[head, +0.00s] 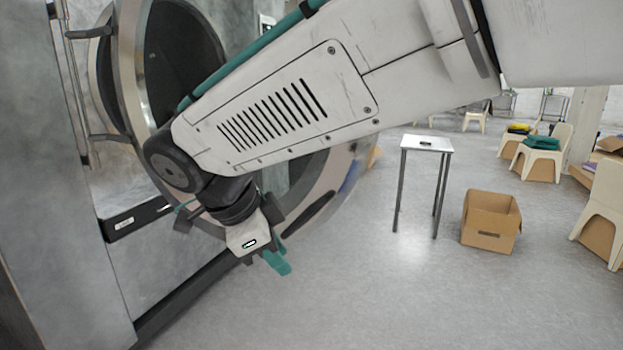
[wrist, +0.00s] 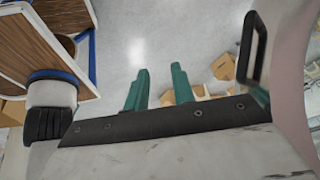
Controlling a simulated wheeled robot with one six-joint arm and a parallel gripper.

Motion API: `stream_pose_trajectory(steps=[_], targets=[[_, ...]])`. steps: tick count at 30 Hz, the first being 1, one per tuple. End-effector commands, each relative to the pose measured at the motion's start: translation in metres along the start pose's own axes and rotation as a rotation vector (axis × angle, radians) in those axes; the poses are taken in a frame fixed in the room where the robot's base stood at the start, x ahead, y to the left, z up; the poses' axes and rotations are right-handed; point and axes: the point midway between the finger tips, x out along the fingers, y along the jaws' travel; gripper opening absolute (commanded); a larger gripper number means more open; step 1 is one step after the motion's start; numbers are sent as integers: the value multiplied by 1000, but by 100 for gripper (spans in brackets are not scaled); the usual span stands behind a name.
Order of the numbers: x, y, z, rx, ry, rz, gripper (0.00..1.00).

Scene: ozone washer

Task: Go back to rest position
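My gripper (head: 277,261) hangs low at the end of my bent arm in the head view, in front of the grey washer (head: 60,150). Its teal fingers point down and to the right. In the wrist view my gripper (wrist: 160,75) shows two teal fingers apart with a gap between them, and nothing is held. The washer's round door (head: 125,75) stands at the upper left, partly hidden behind my arm. I cannot tell whether my gripper touches the washer.
A small table (head: 427,144) with a small dark item on it stands right of centre. An open cardboard box (head: 490,222) is beside it on the floor. Cream chairs (head: 603,205) line the right side. The grey floor in front is clear.

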Motion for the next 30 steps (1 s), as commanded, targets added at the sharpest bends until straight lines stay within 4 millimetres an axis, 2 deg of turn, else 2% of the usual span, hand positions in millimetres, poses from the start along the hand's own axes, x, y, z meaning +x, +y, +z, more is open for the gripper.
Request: stream_pose_trajectory(steps=[6, 8, 11, 14, 21, 23, 27, 30], targets=[[12, 18, 3, -311, -24, 38, 25], [15, 25, -1, -420, -39, 50, 25], [24, 40, -16, -633, -81, 76, 25], [35, 57, -39, -860, -146, 92, 25], [64, 109, -113, -1315, -338, 46, 25], [72, 127, -132, -1407, -386, 12, 25], [89, 174, -174, -1551, -469, -106, 25], [99, 206, -194, -1564, -488, -180, 25]])
